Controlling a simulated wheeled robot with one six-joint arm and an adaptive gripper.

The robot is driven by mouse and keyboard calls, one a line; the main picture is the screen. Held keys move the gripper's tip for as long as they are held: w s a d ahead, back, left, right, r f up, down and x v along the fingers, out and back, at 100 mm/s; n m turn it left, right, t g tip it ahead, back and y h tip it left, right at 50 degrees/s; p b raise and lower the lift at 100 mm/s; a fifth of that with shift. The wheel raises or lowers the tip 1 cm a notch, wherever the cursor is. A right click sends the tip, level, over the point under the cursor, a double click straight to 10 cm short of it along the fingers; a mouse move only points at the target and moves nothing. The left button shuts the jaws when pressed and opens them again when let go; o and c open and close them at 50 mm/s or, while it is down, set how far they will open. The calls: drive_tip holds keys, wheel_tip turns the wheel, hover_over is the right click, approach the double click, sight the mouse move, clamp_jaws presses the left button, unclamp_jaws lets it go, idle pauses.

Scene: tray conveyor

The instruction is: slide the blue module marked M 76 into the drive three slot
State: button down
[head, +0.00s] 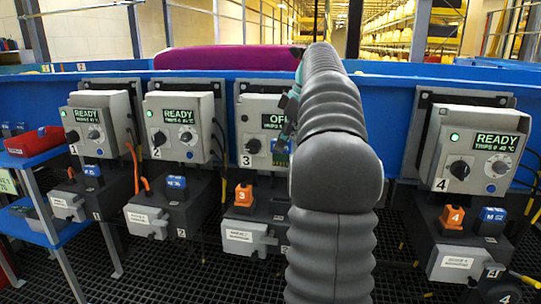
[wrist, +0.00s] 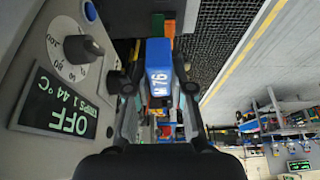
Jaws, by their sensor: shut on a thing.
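The blue module marked M 76 (wrist: 158,75) is between the fingers of my gripper (wrist: 158,88), which is shut on it. In the head view the blue module (head: 281,157) shows at the front of the drive three box (head: 245,140), partly hidden by my arm. My gripper (head: 285,130) is there too, mostly hidden. The drive three display reads OFF in the wrist view (wrist: 60,103). Below, the drive three base (head: 238,218) carries an orange block marked 3 (head: 243,195). The slot to its right is largely behind my arm, and I cannot see it clearly.
Drives one (head: 95,125) and two (head: 180,125) stand left, drive four (head: 475,150) right; their displays read READY. Drive four's base holds an orange block (head: 452,217) and a blue module (head: 492,220). A blue side shelf (head: 30,155) carries a red item. Black grating covers the floor.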

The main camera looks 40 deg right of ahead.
sight(283, 153)
wheel_tip(283, 153, down, 4)
drive_tip(key=shift+s+a+r, duration=0.1)
drive_tip(key=shift+r, duration=0.1)
drive_tip(key=shift+f+b, duration=2.1)
drive_tip(key=shift+f, duration=0.75)
drive_tip(key=shift+f+b, duration=1.4)
drive_tip(key=shift+f, duration=1.25)
idle(0.6)
drive_tip(key=c, duration=0.9)
unclamp_jaws()
drive_tip(key=shift+c, duration=0.2)
drive_tip(key=v, duration=1.2)
